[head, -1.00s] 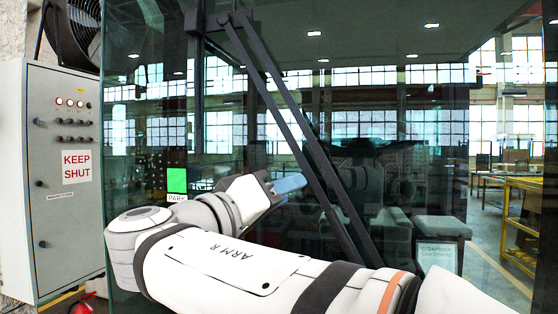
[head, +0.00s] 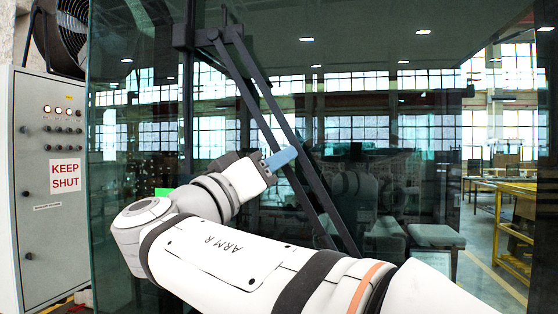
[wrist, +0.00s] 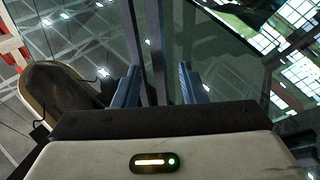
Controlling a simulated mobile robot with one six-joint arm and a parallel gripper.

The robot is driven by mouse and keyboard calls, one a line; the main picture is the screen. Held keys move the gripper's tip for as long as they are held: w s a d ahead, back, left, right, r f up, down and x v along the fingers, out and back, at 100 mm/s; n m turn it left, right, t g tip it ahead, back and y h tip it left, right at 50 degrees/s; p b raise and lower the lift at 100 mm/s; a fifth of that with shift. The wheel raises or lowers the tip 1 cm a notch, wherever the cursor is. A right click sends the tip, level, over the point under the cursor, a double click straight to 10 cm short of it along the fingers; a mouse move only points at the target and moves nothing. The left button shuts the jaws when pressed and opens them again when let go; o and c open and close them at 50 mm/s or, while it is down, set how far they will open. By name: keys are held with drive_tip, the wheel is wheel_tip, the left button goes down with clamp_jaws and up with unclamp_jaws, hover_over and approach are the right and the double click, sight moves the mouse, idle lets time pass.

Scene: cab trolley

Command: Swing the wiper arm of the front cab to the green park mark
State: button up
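The wiper arm (head: 262,112) is a pair of dark parallel bars. It hangs from a pivot at the top of the glass and slants down to the right. My gripper (head: 290,154) has blue fingers and overlaps the bars around mid-length in the head view. In the wrist view, my gripper (wrist: 157,68) is open, and the bars of the wiper arm (wrist: 155,35) run between its two fingers, with a gap on either side. Whether they are fully within finger depth I cannot tell. The green park mark (head: 163,191) is left of the wiper, mostly hidden behind my arm.
The cab's dark glass (head: 390,90) lies behind the wiper and reflects the hall. A grey control cabinet (head: 35,240) with a KEEP SHUT sign and a fan (head: 65,35) stand at the left. A yellow bench (head: 515,210) stands at the right, beside open floor.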

drive_tip(key=shift+c, duration=0.4)
clamp_jaws()
